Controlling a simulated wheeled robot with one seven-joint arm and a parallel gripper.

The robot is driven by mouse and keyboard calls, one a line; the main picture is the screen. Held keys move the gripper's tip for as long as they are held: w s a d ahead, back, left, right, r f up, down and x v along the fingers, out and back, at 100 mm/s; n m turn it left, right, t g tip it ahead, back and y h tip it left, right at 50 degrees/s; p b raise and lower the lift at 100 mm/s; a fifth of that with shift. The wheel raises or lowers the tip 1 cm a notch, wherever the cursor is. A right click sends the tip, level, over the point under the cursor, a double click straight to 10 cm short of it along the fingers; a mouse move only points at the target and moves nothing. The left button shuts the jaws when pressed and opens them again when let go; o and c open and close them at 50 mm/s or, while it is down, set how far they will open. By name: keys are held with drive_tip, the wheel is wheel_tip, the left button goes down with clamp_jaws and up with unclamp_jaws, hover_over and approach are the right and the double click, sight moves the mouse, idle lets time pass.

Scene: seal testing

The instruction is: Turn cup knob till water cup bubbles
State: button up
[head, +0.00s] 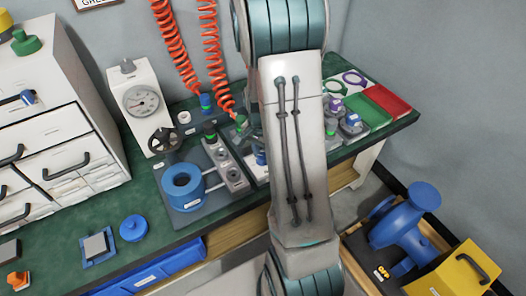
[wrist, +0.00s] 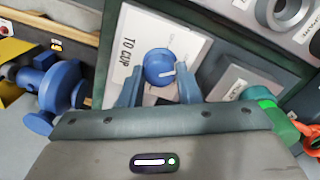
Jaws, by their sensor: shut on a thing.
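The blue cup knob (wrist: 159,67) stands on a white plate (wrist: 196,47) marked "TO CUP" in the wrist view. A pale line on its top points roughly to the right. My gripper (wrist: 160,78) is shut on the knob, with one blue-grey finger on each side of it. In the head view my arm hides most of the gripper and the knob. I cannot make out a water cup or any bubbles in either view; my arm covers part of the bench.
On the green bench (head: 98,215) a blue ring-shaped body (head: 183,187) sits on a grey plate. A gauge box (head: 144,105) with a black handwheel stands behind it. Coiled orange hoses (head: 172,45) hang close left of my arm. Green (head: 362,108) and red (head: 386,100) trays lie at right.

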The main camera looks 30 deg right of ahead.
drive_tip(key=shift+m, duration=0.6)
drive_tip(key=o, duration=1)
drive_tip(key=r+p, duration=0.1)
drive_tip(key=r, duration=0.3)
drive_tip(key=r+p, duration=0.1)
drive_tip(key=r, duration=0.4)
drive_tip(key=r+p, duration=0.1)
drive_tip(key=r, duration=0.3)
drive_tip(key=shift+w+a+r, duration=0.1)
drive_tip(key=shift+w+r, duration=0.2)
drive_tip(key=shift+r, duration=0.1)
